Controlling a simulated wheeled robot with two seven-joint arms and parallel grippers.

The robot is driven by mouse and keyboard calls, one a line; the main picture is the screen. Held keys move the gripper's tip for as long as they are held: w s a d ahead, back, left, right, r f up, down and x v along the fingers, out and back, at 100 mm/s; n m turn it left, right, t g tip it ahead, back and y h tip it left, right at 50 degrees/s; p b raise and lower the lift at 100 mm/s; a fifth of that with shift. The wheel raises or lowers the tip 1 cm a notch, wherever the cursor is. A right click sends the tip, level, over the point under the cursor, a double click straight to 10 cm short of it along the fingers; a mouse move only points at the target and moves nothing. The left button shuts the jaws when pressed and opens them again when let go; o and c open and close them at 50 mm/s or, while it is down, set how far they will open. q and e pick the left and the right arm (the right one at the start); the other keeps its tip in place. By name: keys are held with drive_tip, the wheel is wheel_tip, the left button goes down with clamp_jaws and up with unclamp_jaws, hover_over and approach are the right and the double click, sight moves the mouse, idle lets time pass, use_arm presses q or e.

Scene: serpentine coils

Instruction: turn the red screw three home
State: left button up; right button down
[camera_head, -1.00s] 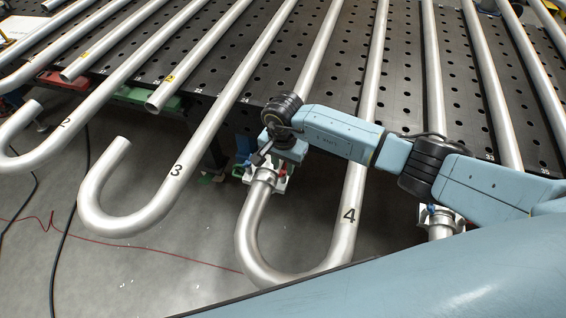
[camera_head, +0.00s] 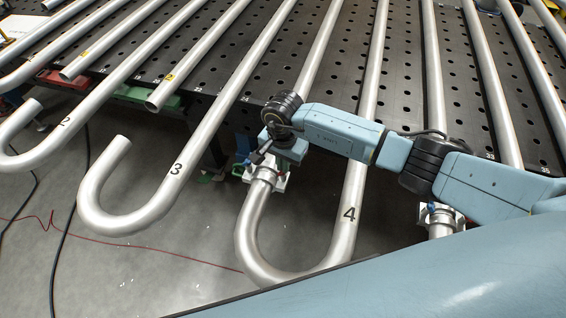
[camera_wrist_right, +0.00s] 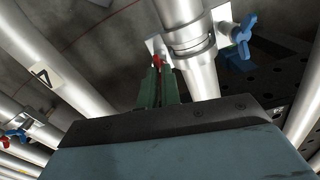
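A red screw (camera_wrist_right: 157,62) sits on the left side of a white clamp (camera_wrist_right: 153,44) around a steel pipe joint, in the right wrist view. My right gripper (camera_wrist_right: 158,72) has its two green fingers close together at the red screw, which shows between their tips. The fingers look shut on it, though they hide much of it. In the head view my right gripper (camera_head: 264,154) is over the clamp (camera_head: 278,184) on the U-bend end of pipe 4. No number is readable on the screw. My left gripper is not in view.
A blue wing screw (camera_wrist_right: 241,38) stands on the clamp's other side. Another clamp (camera_head: 425,214) is on a pipe under my right arm. Bent pipe 3 (camera_head: 128,218) hangs over the floor to the left. The perforated black table (camera_head: 282,68) lies behind.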

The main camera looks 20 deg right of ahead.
drive_tip(key=shift+f+m+b, duration=0.1)
drive_tip(key=shift+m+b, duration=0.7)
drive_tip(key=shift+m, duration=0.4)
drive_tip(key=m+b, duration=0.1)
drive_tip(key=m, duration=0.3)
drive_tip(key=shift+m+b, duration=0.3)
drive_tip(key=shift+b, duration=0.1)
drive_tip(key=m+b, duration=0.1)
drive_tip(key=m, duration=0.3)
drive_tip(key=m+b, duration=0.1)
drive_tip(key=m, duration=0.4)
drive_tip(key=shift+w, duration=0.1)
drive_tip(key=m, duration=0.4)
drive_tip(key=shift+r+m, duration=0.2)
drive_tip(key=shift+m, duration=0.1)
drive_tip(key=m, duration=0.8)
drive_tip(key=shift+w+r, duration=0.1)
drive_tip(key=shift+r, duration=0.05)
drive_tip(key=shift+m+p, duration=0.45)
drive_tip(key=shift+m, duration=1.15)
